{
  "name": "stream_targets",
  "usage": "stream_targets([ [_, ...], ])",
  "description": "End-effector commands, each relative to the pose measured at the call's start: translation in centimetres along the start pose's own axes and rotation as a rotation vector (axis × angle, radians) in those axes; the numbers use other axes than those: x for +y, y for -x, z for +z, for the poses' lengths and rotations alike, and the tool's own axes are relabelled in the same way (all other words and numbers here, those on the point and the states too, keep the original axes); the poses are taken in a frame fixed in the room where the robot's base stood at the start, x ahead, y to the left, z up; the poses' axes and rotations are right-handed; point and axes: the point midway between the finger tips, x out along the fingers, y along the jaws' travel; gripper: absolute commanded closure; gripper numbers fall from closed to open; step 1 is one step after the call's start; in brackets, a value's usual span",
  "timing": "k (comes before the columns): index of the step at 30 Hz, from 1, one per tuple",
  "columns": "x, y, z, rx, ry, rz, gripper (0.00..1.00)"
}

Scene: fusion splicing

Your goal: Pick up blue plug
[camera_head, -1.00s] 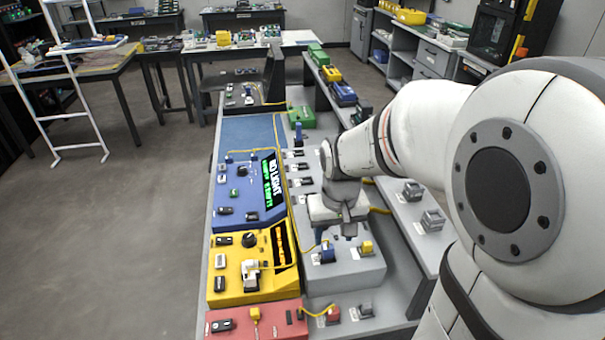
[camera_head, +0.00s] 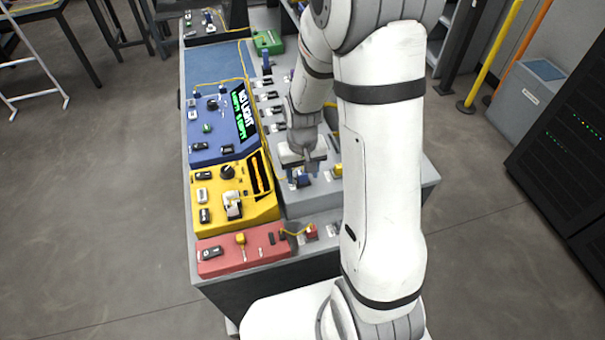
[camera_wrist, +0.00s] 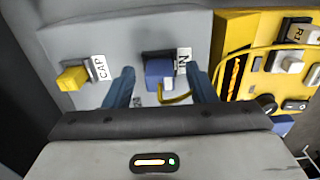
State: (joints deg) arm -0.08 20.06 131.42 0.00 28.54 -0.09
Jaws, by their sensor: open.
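The blue plug (camera_wrist: 159,73) sits in a dark socket beside the "IN" label on the grey panel, with a yellow cable at it in the wrist view. In the head view the blue plug (camera_head: 303,180) shows just below my gripper (camera_head: 302,170). In the wrist view my gripper (camera_wrist: 160,88) is open, with one blue finger on each side of the plug. The fingers look apart from the plug; the exact height gap cannot be told.
A yellow plug (camera_wrist: 72,77) sits by the "CAP" label to the left. The yellow unit (camera_head: 235,201) is to the right in the wrist view. A blue unit (camera_head: 217,146) and a red unit (camera_head: 240,249) stand along the bench.

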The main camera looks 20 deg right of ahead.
Motion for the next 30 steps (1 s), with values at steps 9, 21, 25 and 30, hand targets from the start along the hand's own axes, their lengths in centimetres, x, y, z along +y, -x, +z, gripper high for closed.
stream_targets([
  [9,0.02,-0.4,0.0,0.001,-0.001,0.0,0.51],
  [21,0.06,-0.38,0.0,0.001,-0.002,0.0,0.83],
  [25,0.07,-0.37,0.0,0.001,-0.002,0.0,0.94],
  [30,0.08,-0.37,0.0,0.001,-0.002,0.0,0.97],
])
